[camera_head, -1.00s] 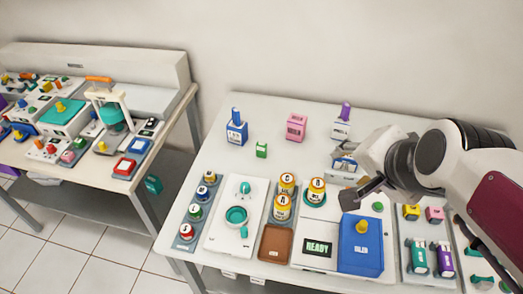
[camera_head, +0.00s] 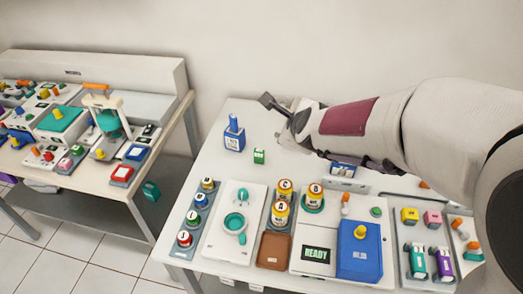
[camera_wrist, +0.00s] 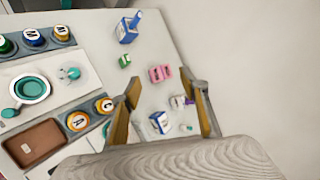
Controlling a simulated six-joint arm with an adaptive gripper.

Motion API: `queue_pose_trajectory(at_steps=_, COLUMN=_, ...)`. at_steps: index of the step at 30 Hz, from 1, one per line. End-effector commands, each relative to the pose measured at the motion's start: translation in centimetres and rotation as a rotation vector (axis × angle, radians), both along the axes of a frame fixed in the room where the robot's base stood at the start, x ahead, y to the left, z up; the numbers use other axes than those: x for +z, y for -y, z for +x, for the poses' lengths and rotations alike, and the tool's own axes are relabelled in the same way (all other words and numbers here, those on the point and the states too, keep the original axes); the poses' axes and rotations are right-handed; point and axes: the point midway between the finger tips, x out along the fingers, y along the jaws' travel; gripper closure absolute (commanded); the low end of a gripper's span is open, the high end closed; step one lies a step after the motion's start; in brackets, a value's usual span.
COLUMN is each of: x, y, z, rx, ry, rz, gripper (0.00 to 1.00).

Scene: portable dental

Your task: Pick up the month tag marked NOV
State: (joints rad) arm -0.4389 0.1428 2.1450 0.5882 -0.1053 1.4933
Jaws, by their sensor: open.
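No lettering that reads NOV can be made out, so I cannot tell which piece is the month tag. A small green block (camera_head: 259,156) with light marks lies on the right table; it also shows in the wrist view (camera_wrist: 124,61). A pink block with dark lettering (camera_wrist: 160,73) shows in the wrist view and is hidden behind my arm in the head view. My gripper (camera_wrist: 168,90) is open and empty, with its fingers apart above the table. In the head view my gripper (camera_head: 274,104) is over the back of the table, right of the blue block.
A blue block with an upright blue piece (camera_head: 234,139) stands left of the green block. Lettered round pieces, a brown tray (camera_head: 274,249) and a READY panel (camera_head: 317,254) fill the front.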

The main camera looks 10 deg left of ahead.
Motion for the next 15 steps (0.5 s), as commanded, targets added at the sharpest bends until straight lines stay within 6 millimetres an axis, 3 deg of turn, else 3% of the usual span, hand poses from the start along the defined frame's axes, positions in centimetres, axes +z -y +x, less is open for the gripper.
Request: queue_pose_trajectory(at_steps=15, x=-7.1, y=-5.9, z=5.0, rx=-0.387, ry=-0.045, rz=0.393, gripper=0.56)
